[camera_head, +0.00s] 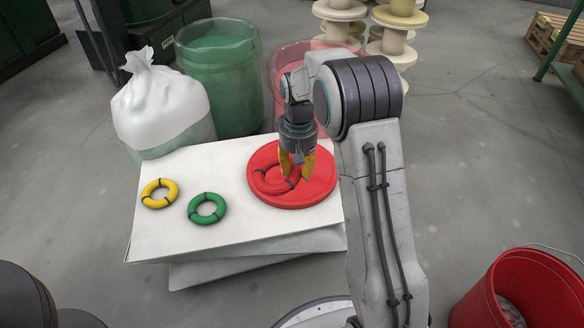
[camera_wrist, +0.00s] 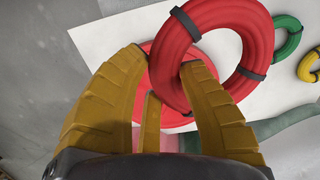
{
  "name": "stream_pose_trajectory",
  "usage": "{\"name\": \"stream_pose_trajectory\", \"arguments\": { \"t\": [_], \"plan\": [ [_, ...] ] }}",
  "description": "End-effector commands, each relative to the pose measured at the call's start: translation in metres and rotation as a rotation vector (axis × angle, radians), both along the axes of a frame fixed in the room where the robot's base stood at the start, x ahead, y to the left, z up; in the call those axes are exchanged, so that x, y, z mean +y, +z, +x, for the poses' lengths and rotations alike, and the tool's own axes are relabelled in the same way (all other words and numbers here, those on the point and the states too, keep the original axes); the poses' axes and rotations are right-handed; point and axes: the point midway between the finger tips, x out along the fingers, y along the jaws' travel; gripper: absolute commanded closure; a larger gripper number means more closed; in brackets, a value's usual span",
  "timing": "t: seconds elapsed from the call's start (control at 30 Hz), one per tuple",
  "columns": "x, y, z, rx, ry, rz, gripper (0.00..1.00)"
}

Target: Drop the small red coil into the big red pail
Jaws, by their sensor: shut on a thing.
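The small red coil (camera_head: 268,181) is a ring with dark bands, seen over a round red disc (camera_head: 320,186) on the white tabletop. My gripper (camera_head: 296,172) points down with yellow fingers shut on one side of the coil. In the wrist view the coil (camera_wrist: 255,30) extends up and right from between the fingers (camera_wrist: 165,62). I cannot tell whether it touches the disc. A red pail (camera_head: 545,290) with a wire handle stands on the floor at the lower right, partly cut off, with something grey inside.
A yellow coil (camera_head: 159,193) and a green coil (camera_head: 207,208) lie left on the tabletop (camera_head: 180,235). Behind stand a white bag (camera_head: 160,105), a green bin (camera_head: 220,85) and a translucent red bin (camera_head: 285,58), partly hidden by my arm. Pale spools (camera_head: 395,40) stand farther back.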

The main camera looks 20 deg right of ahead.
Motion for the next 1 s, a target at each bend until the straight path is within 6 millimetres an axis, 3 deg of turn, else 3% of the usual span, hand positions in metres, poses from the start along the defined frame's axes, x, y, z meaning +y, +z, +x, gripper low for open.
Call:
{"name": "stream_pose_trajectory", "arguments": {
  "t": [0.37, 0.57, 0.77, 1.0],
  "plan": [
    [-0.065, 0.003, -0.008, -0.002, -0.145, -0.001, 1.0],
    [-0.122, -0.002, -0.025, -0.001, -0.278, -0.001, 1.0],
    [-0.199, -0.014, -0.064, 0.001, -0.471, 0.0, 1.0],
    [-0.282, -0.028, -0.125, 0.001, -0.705, -0.001, 1.0]
  ]
}}
